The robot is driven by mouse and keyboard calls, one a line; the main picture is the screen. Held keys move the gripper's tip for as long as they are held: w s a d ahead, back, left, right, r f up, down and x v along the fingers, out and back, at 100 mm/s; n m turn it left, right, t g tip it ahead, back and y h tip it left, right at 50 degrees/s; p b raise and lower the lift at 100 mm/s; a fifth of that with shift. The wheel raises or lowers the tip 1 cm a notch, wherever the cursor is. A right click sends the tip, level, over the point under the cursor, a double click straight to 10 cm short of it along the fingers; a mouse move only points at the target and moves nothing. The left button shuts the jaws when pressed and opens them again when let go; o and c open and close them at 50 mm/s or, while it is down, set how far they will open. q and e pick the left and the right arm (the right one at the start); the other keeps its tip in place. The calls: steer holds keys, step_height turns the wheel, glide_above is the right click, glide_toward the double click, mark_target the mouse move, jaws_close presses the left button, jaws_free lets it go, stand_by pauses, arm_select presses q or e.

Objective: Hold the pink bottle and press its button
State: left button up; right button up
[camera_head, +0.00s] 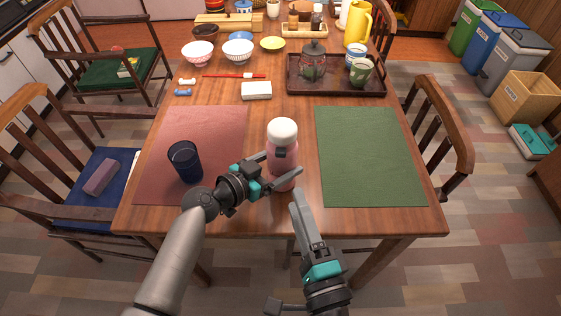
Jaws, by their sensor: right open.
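The pink bottle (290,160) with a white cap stands upright near the table's front edge, between the two mats. A small dark patch (281,153) shows on its front; I cannot tell whether it is the button. My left gripper (283,162) reaches in from the left around the bottle's lower half. One finger crosses in front of the bottle and the other goes behind its left side, partly hidden. I cannot tell whether they press on it. My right gripper (299,198) is open and empty, just in front of and below the bottle, with its fingers pointing away from me.
The green mat (370,155) on the right is bare. A white box (257,90) and a dark tray (300,88) with a teapot and cups lie behind the bottle.

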mark_target(281, 152)
arm_select(q)
jaws_close()
arm_select(e)
jaws_close()
stand_by(0.4)
stand_by(1.4)
steer(key=w+a+n+g+y, duration=0.2)
steer(key=w+n+g+y, duration=0.3)
steer(key=n, duration=1.2)
steer(key=shift+w+a+r+y, duration=0.2)
steer(key=shift+w+r+y, duration=0.25)
steer(key=shift+w, duration=1.1)
